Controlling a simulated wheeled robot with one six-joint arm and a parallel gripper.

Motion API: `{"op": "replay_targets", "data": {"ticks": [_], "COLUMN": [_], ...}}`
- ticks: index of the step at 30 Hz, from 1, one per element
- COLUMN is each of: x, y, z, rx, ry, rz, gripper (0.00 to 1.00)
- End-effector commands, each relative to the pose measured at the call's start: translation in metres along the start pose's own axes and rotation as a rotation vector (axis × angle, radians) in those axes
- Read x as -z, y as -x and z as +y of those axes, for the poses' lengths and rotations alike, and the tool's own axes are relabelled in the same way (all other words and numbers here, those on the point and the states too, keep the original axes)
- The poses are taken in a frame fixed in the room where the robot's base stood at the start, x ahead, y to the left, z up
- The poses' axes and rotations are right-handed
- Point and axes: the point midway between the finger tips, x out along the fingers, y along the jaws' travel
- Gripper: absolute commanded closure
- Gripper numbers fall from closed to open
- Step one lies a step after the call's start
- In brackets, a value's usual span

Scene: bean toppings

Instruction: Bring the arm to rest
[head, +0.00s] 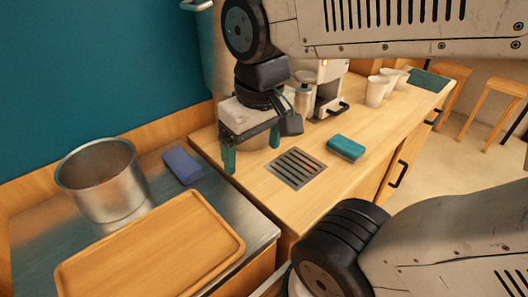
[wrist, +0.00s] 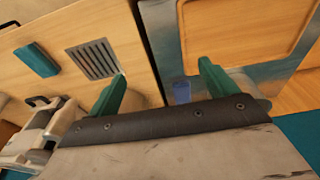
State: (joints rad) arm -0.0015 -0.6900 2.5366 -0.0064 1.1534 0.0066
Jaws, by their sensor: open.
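My gripper (head: 252,154) is open, with its green fingers pointing down above the wooden counter beside the metal grate. In the wrist view its two green fingers (wrist: 160,85) stand wide apart with nothing between them. My arm reaches across the top of the head view, and another part of it fills the lower right.
A steel pot (head: 102,180), a wooden tray (head: 150,250) and a blue sponge (head: 182,165) are at left. A metal grate (head: 296,168), teal sponge (head: 345,147), coffee machine (head: 330,88) and white cups (head: 377,91) are on the counter (head: 365,128). Stools (head: 495,100) stand beyond.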

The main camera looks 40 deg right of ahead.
Motion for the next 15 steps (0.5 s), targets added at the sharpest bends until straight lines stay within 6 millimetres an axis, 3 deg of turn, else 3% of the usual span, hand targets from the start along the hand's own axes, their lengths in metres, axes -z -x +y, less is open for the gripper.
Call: {"op": "replay_targets", "data": {"ticks": [5, 15], "x": [-0.025, -0.027], "y": [0.005, 0.005], "z": [0.000, 0.000], "rx": [0.002, 0.002], "ry": [0.001, 0.001], "rz": [-0.024, -0.028], "gripper": [0.15, 0.15]}}
